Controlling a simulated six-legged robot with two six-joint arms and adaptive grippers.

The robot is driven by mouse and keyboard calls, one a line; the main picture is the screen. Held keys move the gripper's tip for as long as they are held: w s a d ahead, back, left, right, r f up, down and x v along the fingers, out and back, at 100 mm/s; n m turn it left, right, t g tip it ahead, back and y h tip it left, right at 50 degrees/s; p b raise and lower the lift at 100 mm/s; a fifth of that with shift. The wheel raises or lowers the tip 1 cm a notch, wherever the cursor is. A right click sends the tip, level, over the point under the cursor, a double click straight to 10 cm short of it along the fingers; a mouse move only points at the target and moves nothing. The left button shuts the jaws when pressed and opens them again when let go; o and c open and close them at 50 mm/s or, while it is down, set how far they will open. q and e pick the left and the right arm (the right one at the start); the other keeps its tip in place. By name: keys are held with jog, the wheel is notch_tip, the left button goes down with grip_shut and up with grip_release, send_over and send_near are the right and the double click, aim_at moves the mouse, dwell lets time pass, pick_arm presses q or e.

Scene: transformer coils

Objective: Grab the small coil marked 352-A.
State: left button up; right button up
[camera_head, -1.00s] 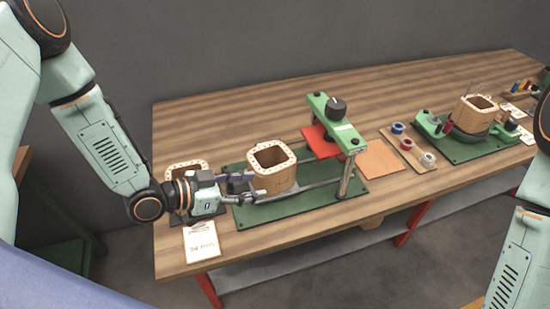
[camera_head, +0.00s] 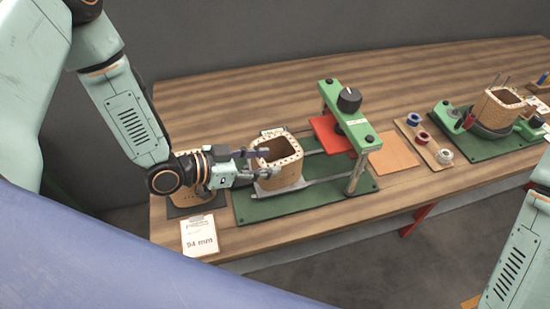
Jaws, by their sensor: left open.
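A tan square coil (camera_head: 277,180) with an open top stands on the green press base. A second coil (camera_head: 185,198) stands at the left on a dark mat, partly hidden by my left wrist. It bears small dark lettering that I cannot read, so I cannot tell which coil is 352-A. My left gripper (camera_head: 264,163) is open at the left side of the press coil. Its fingers overlap that coil in the picture; I cannot tell whether they touch it. My right gripper is out of view; only part of that arm shows at the right edge.
A green clamp bridge with a black knob (camera_head: 349,100) and a red plate (camera_head: 331,134) stands right of the press coil. Tape rolls (camera_head: 421,137) and another coil (camera_head: 497,108) stand farther right.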

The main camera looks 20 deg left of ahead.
aim_at(287, 161)
pick_arm(q)
jog(key=shift+f, duration=0.1)
jog(key=shift+w+d, duration=0.1)
jog(key=shift+d, duration=0.2)
jog(key=d, duration=0.1)
jog(key=w+d, duration=0.1)
jog(key=shift+d+f, duration=0.2)
jog(key=shift+d, duration=0.2)
jog(key=shift+x, duration=1)
jog(key=shift+w+a+f, duration=0.25)
jog(key=shift+w+a, duration=0.05)
jog(key=shift+w, duration=0.15)
jog(key=shift+a, duration=0.15)
jog(key=shift+s+d+r, duration=0.15)
jog(key=shift+s+d, duration=0.05)
jog(key=shift+d, duration=0.15)
jog(key=shift+c, duration=0.3)
jog(key=shift+d, duration=0.15)
jog(key=shift+c, duration=0.9)
jog(key=shift+w, duration=0.2)
jog(key=shift+c, duration=1.4)
jog(key=shift+a, duration=0.45)
jog(key=c, duration=0.3)
grip_shut()
jog(key=shift+d, duration=0.35)
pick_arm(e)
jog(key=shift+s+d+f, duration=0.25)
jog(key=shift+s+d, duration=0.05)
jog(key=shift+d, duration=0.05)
